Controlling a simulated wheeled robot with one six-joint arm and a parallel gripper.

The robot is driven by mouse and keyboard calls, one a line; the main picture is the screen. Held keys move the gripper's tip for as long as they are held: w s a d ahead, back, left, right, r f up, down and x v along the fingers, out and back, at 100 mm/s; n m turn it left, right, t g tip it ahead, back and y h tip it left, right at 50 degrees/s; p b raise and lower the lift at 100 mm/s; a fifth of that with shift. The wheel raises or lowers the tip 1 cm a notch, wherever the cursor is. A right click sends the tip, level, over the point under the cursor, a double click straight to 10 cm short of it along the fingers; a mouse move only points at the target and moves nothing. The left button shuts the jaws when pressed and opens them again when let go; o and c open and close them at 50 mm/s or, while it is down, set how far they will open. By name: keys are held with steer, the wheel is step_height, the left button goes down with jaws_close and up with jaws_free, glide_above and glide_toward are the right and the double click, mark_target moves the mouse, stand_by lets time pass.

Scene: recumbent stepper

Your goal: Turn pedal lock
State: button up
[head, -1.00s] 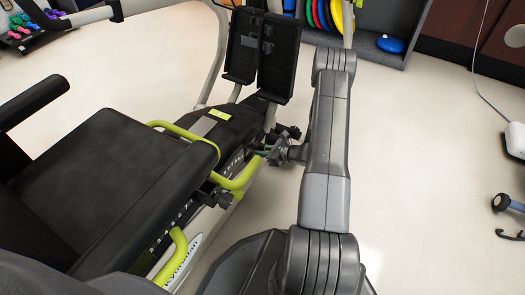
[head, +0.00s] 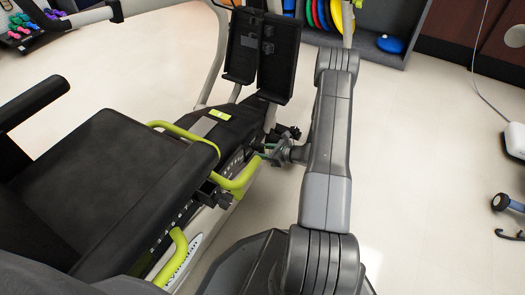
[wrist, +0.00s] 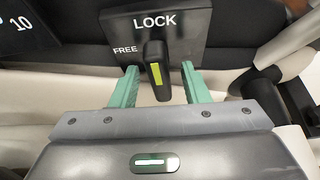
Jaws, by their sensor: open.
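The pedal lock (wrist: 156,70) is a black lever with a yellow-green stripe, on a dark plate (wrist: 190,22) marked LOCK and FREE. The lever hangs down from below the word LOCK, to the right of the word FREE. My gripper (wrist: 159,80) is open, its two green fingers on either side of the lever with gaps visible. I cannot tell how deep the lever reaches between them. In the head view my gripper (head: 264,151) is beside the stepper's rail, and the lock is too small or hidden to make out.
The stepper's black seat (head: 115,175) and yellow-green handle (head: 240,178) stand left of my gripper. Two black foot pedals (head: 262,50) are beyond it. A shelf with coloured discs (head: 333,15) is at the back.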

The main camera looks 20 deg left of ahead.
steer(key=w+p+v, duration=0.1)
steer(key=p+v, duration=0.2)
steer(key=v, duration=0.9)
steer(key=shift+s+d, duration=0.45)
steer(key=shift+s, duration=0.1)
steer(key=shift+r, duration=0.1)
steer(key=b+x, duration=0.3)
steer(key=x, duration=1.1)
steer(key=shift+r+b, duration=0.1)
steer(key=shift+b, duration=0.2)
